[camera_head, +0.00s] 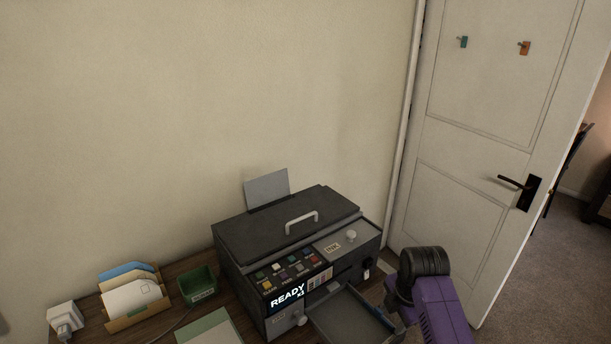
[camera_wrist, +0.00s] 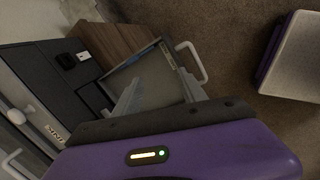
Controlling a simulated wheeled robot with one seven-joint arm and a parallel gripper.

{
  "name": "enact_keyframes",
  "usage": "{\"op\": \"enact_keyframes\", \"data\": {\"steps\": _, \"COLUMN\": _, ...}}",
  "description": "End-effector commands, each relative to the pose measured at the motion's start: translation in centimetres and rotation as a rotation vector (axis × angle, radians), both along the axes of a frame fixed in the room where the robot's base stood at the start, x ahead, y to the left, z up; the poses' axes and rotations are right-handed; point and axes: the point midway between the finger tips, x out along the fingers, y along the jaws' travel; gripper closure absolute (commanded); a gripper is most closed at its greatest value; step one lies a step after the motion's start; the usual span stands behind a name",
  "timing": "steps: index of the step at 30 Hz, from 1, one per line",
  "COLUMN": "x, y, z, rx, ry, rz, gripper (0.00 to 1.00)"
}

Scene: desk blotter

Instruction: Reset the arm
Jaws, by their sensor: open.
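My arm shows as a purple link with a black joint at the lower right of the head view, just right of the printer (camera_head: 300,225). My gripper itself cannot be made out there. In the wrist view my gripper (camera_wrist: 157,92) has two pale fingers spread apart with nothing held between them. The printer's pulled-out tray (camera_wrist: 150,65) lies beyond the fingers; whether they touch it I cannot tell. The tray also shows in the head view (camera_head: 348,318), in front of the printer, partly cut off by the frame.
An envelope holder (camera_head: 138,320), a green box (camera_head: 198,286) and a white plug-like object (camera_head: 65,318) stand left of the printer on the wooden desk. Bare carpet (camera_wrist: 235,40) shows beside the desk.

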Motion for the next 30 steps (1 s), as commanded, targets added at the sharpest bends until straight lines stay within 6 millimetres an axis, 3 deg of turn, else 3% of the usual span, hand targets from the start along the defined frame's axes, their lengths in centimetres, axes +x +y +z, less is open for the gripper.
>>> {"op": "enact_keyframes", "data": {"steps": 3, "x": 2.4, "y": 0.1, "z": 1.6, "rx": 0.037, "ry": -0.125, "rz": -0.113, "gripper": 0.51}}
{"op": "enact_keyframes", "data": {"steps": 7, "x": 4.2, "y": 0.5, "z": 2.7, "rx": 0.113, "ry": -0.274, "rz": -0.263, "gripper": 0.51}}
{"op": "enact_keyframes", "data": {"steps": 11, "x": 4.5, "y": 1.3, "z": 3.1, "rx": 0.249, "ry": -0.445, "rz": -0.452, "gripper": 0.51}}
{"op": "enact_keyframes", "data": {"steps": 14, "x": 3.5, "y": 1.9, "z": 3.3, "rx": 0.386, "ry": -0.568, "rz": -0.599, "gripper": 0.51}}
{"op": "enact_keyframes", "data": {"steps": 20, "x": -1.4, "y": 2.9, "z": 3.8, "rx": 0.678, "ry": -0.744, "rz": -0.840, "gripper": 0.51}}
{"op": "enact_keyframes", "data": {"steps": 30, "x": -13.7, "y": 3.1, "z": 6.6, "rx": 1.114, "ry": -0.890, "rz": -1.099, "gripper": 0.51}}
